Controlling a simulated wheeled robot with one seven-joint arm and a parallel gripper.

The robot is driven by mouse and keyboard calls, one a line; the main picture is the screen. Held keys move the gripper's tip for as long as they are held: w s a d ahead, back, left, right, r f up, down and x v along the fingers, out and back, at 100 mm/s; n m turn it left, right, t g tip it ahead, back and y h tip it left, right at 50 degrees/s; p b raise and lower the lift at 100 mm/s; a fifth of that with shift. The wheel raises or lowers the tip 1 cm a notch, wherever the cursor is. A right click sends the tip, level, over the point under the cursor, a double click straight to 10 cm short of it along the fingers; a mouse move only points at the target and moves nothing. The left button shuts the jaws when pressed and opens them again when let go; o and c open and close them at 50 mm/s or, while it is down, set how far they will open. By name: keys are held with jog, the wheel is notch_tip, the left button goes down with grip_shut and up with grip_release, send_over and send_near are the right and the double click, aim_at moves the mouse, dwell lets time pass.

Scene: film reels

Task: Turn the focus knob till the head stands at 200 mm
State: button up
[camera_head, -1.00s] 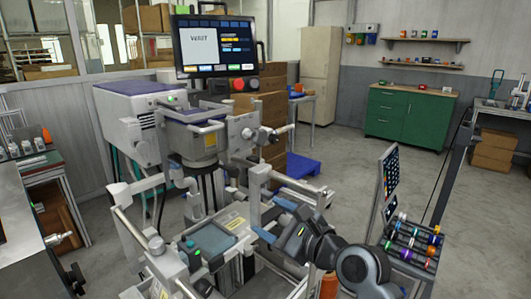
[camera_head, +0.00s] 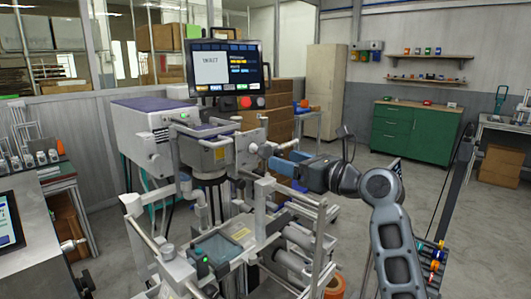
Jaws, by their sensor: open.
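The machine's head (camera_head: 205,152) is a grey and white block on a dark column, in the middle of the camera_head view. A pale round knob (camera_head: 265,150) sticks out from its right side on a short shaft; it looks like the focus knob. My gripper (camera_head: 277,157) is open, with blue fingers at the knob's right end. I cannot tell whether the fingers touch the knob or stand around it. The display screen (camera_head: 227,68) above the head is lit, but its text is too small to read.
Frame rails and rollers (camera_head: 300,245) lie below my gripper. A small dark panel (camera_head: 212,247) sits at the front of the machine. Stacked cardboard boxes (camera_head: 280,110) and a green cabinet (camera_head: 415,133) stand behind.

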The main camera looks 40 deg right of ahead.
aim_at(268, 153)
jog(key=shift+w+r+p, duration=0.1)
jog(key=shift+w+p, duration=0.5)
jog(key=shift+w, duration=3.3)
jog(key=shift+c, duration=0.4)
jog(key=c, duration=1)
jog(key=shift+o, duration=0.2)
